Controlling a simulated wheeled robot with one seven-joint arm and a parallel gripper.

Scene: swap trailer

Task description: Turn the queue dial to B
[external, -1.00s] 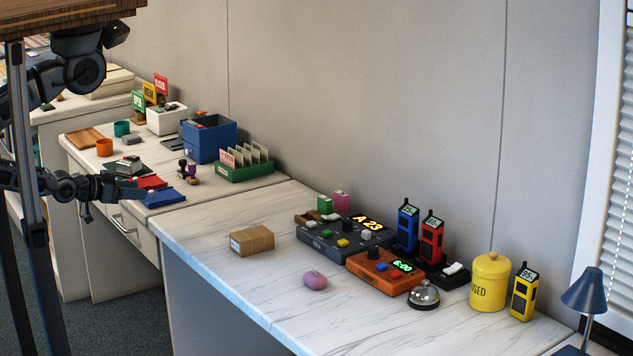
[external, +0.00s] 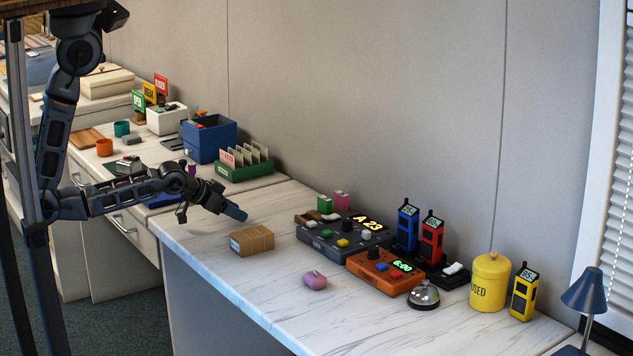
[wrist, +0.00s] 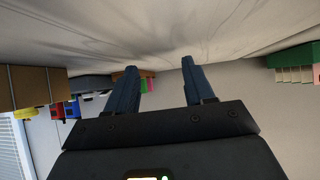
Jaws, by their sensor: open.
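The dial's pointer is too small to read. My gripper (external: 236,213) is in the air above the counter's left end, left of the console and apart from it. In the wrist view its two blue fingers (wrist: 159,85) are spread with nothing between them.
A cardboard box (external: 252,241) and a pink rounded object (external: 315,280) sit in front of the console. A green file holder (external: 246,169) is behind my gripper.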

